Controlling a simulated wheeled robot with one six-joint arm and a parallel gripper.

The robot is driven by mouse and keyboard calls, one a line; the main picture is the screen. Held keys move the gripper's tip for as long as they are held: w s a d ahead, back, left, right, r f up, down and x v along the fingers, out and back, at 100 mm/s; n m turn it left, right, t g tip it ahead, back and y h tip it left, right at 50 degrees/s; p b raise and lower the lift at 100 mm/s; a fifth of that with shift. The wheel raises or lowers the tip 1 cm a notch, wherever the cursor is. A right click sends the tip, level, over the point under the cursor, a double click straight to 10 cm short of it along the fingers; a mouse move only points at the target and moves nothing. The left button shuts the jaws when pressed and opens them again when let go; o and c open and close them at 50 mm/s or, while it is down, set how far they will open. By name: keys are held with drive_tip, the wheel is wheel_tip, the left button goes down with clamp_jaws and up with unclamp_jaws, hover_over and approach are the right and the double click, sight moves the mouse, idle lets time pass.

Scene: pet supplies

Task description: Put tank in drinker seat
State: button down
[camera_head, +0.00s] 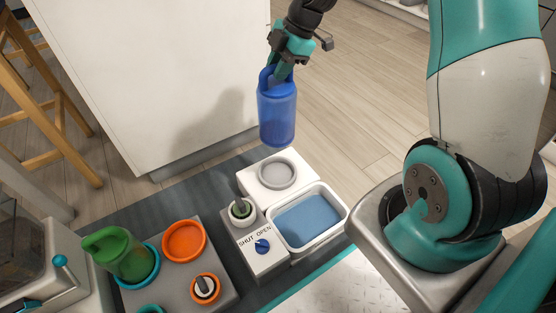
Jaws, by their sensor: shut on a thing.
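My gripper (287,58) is shut on the top of a blue tank (277,108), which looks like a bottle with a handle. The tank hangs roughly upright, in the air. In the picture it is just above the drinker seat (277,174), a round grey recess in the white drinker body, and apart from it. The drinker also has a basin of blue water (308,219) in front of the seat. A blue knob (262,246) sits beside the words SHUT and OPEN. The gripper's fingertips are partly hidden by the handle.
At left, a grey stand (212,254) holds a tilted green container (118,252), an orange round seat (184,241) and an orange-ringed post (205,287). A white-ringed post (241,210) stands left of the basin. A white cabinet (150,75) rises behind. A wooden stool (45,110) is far left.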

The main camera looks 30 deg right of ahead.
wheel_tip(320, 180, down, 19)
drive_tip(key=b, duration=0.9)
drive_tip(key=shift+b, duration=0.4)
drive_tip(key=shift+f, duration=0.1)
drive_tip(key=c, duration=1)
unclamp_jaws()
drive_tip(key=p+v, duration=0.8)
drive_tip(key=v, duration=0.4)
wheel_tip(320, 180, up, 10)
drive_tip(key=m+g, duration=0.1)
drive_tip(key=m, duration=0.3)
hover_over(279, 127)
drive_tip(key=s+a, duration=0.4)
drive_tip(key=a, duration=0.3)
drive_tip(key=s+a+r+m, duration=0.2)
drive_tip(key=s+a, duration=0.1)
drive_tip(key=s, duration=0.3)
drive_tip(key=s+a+r+m, duration=0.2)
drive_tip(key=s+m, duration=0.1)
drive_tip(key=s, duration=0.3)
drive_tip(key=s+a+r+m+g, duration=0.1)
drive_tip(key=s+a+r+m, duration=0.1)
drive_tip(key=s, duration=0.4)
drive_tip(key=shift+s+a+r, duration=0.1)
drive_tip(key=shift+a+r, duration=0.05)
drive_tip(key=shift+a, duration=0.3)
drive_tip(key=shift+s+a+r, duration=0.1)
drive_tip(key=shift+a+r, duration=0.05)
drive_tip(key=shift+a, duration=0.25)
